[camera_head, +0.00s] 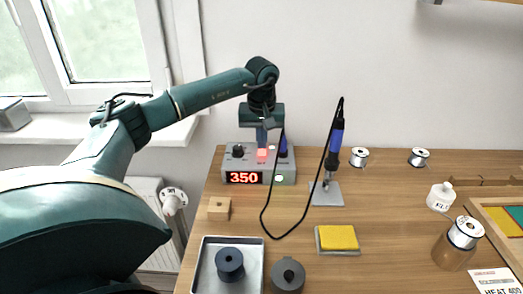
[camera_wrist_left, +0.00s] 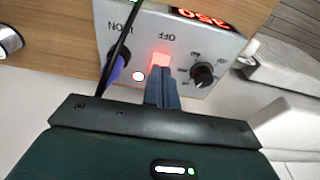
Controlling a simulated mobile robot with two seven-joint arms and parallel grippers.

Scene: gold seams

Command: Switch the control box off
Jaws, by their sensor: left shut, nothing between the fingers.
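The grey control box (camera_head: 284,176) stands at the back left of the wooden table. Its red display (camera_head: 244,177) is lit and reads 350. My right gripper is not in view.
A black knob (camera_wrist_left: 203,73) and a cable plug (camera_wrist_left: 117,68) flank the switch. The black cable loops to a blue soldering iron (camera_head: 335,140) in its stand. A yellow sponge (camera_head: 338,237), a metal tray (camera_head: 202,268) and a wooden block (camera_head: 219,208) are nearer the front.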

